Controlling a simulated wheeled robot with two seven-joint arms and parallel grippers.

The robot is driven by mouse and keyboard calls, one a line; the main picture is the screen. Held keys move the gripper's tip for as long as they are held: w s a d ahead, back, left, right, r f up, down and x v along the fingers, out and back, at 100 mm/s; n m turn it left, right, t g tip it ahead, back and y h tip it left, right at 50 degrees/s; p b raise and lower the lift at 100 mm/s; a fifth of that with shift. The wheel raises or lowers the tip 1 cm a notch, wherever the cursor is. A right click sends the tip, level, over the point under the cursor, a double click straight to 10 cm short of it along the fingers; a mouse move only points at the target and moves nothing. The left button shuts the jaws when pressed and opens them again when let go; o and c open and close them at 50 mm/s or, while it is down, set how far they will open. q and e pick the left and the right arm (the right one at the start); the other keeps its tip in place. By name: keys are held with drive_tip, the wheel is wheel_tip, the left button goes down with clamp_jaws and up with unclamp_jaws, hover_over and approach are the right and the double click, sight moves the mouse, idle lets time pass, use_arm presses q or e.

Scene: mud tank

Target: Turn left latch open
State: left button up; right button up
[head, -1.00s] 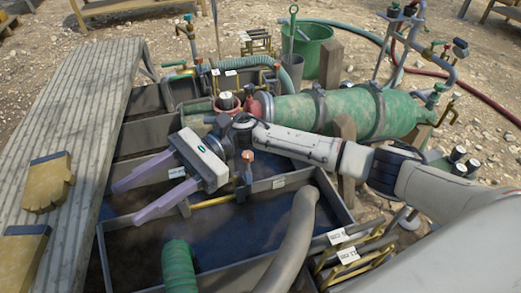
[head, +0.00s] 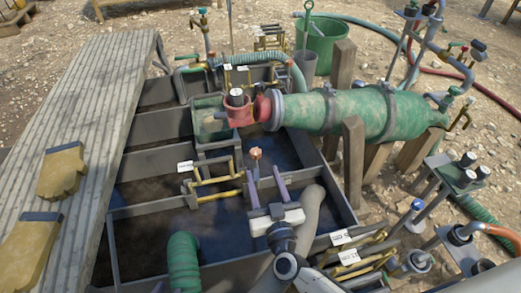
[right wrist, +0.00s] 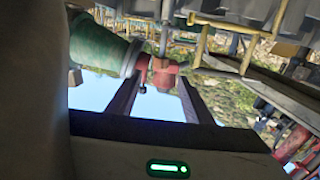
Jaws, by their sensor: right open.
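My right gripper (head: 263,172) is open and empty over the tank in the head view. Its two lavender fingers point away from me toward an orange-topped valve post (head: 255,154), which stands just past the fingertips. In the right wrist view the fingers of my right gripper (right wrist: 160,85) show dark and spread, with a red housing (right wrist: 163,75) seen beyond the gap. Yellow bars (head: 214,180) with a white label are on the tank divider left of the gripper. I cannot tell which part is the left latch.
The grey tank wall (head: 115,250) surrounds dark compartments. A green cylinder (head: 350,112) joins a red housing (head: 238,110) behind the gripper. A ribbed walkway (head: 100,90) runs along the left.

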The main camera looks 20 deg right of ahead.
sight(256, 151)
drive_tip(key=w+b, duration=0.3)
drive_tip(key=w, duration=0.7)
drive_tip(key=shift+d, duration=0.1)
use_arm(q)
drive_tip(key=shift+w+d+f+g, duration=0.25)
drive_tip(key=shift+d+f, duration=0.15)
drive_tip(key=shift+f, duration=0.1)
drive_tip(key=shift+w+d+f+g, duration=0.15)
drive_tip(key=shift+w+d+f, duration=0.15)
drive_tip(key=shift+f, duration=0.2)
use_arm(e)
drive_tip(key=shift+c, duration=0.4)
drive_tip(key=c, duration=1)
drive_tip(key=shift+d+n+y, duration=0.1)
drive_tip(key=shift+n+y, duration=0.6)
drive_tip(key=shift+y, duration=0.4)
drive_tip(key=shift+n+y+b, duration=0.35)
drive_tip(key=shift+n+y, duration=0.05)
drive_tip(key=shift+y, duration=0.1)
drive_tip(key=shift+n+y+b, duration=0.35)
drive_tip(key=shift+n+y, duration=0.05)
drive_tip(key=shift+y, duration=0.3)
use_arm(q)
drive_tip(key=shift+w+d+f+m+g+h, duration=0.1)
drive_tip(key=shift+d+f+m+g+h, duration=0.25)
drive_tip(key=shift+f+m, duration=0.1)
use_arm(e)
drive_tip(key=shift+g, duration=0.3)
